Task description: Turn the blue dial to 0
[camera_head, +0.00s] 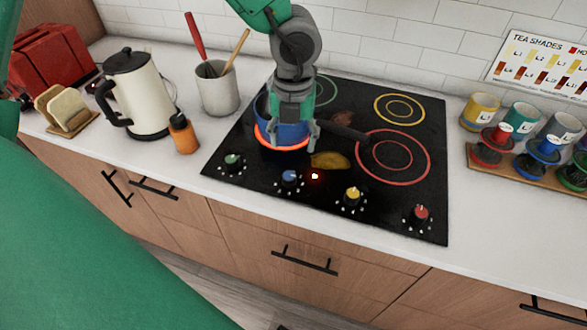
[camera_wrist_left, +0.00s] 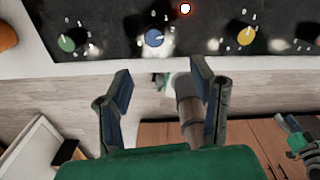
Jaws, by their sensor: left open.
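The blue dial (camera_head: 289,176) sits at the front of the black cooktop (camera_head: 235,135), second from the left. In the left wrist view the blue dial (camera_wrist_left: 154,38) has a pale pointer mark angled to the right, and its printed numbers are too small to read surely. A small red light (camera_head: 314,176) glows right of it. My left gripper (camera_head: 294,137) is open and empty, behind the dial in the head view and overlapping the blue pot (camera_head: 284,128). In the wrist view its two fingers (camera_wrist_left: 161,78) are spread and apart from the dial. My right gripper does not show.
The burner under the pot glows red-orange. A yellow item (camera_head: 330,160) lies beside it. Green (camera_head: 232,160), yellow (camera_head: 352,197) and red (camera_head: 421,214) dials share the front row. A kettle (camera_head: 140,95) and orange bottle (camera_head: 184,134) stand left; cups (camera_head: 480,112) stand right.

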